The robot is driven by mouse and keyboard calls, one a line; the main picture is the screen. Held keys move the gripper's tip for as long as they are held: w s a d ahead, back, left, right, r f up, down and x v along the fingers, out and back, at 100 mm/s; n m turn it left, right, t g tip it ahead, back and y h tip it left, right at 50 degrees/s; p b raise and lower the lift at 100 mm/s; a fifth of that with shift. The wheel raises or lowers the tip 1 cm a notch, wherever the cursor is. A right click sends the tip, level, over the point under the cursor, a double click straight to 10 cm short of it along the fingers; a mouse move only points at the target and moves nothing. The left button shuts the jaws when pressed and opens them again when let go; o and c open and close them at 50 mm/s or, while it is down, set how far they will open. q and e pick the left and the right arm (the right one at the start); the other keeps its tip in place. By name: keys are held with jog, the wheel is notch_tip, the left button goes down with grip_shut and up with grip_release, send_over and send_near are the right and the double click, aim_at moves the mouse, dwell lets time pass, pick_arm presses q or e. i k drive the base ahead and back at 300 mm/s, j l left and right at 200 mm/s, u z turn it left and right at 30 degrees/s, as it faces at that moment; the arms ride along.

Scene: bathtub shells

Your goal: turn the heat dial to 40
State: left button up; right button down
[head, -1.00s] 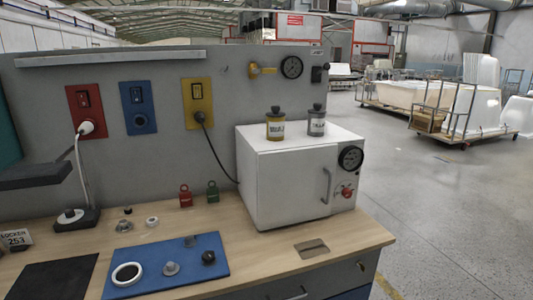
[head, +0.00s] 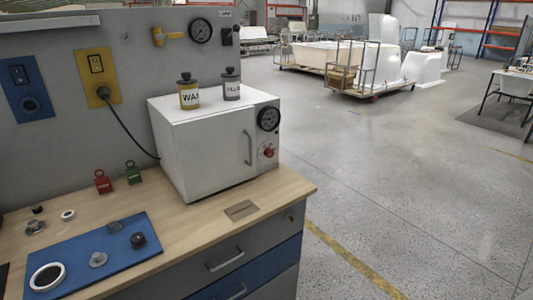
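The numbers on both are too small to read, so I cannot tell which setting the knob points to. A vertical handle (head: 248,147) is on the closed oven door. Neither of my grippers shows in the head view.
A yellow-labelled can (head: 189,94) and a grey can (head: 231,86) stand on the oven. Red (head: 103,182) and green (head: 133,173) padlocks stand left of it. The floor (head: 400,190) right of the bench is open.

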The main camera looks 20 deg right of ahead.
aim_at(269, 152)
jog(key=i+l+u, duration=0.1)
jog(key=l, duration=0.6)
jog(key=i+l+u, duration=0.15)
jog(key=l, duration=0.55)
jog(key=i+l+u, duration=0.1)
jog(key=l, duration=0.6)
jog(key=l+u, duration=0.1)
jog(key=l, duration=0.65)
jog(key=i, duration=0.1)
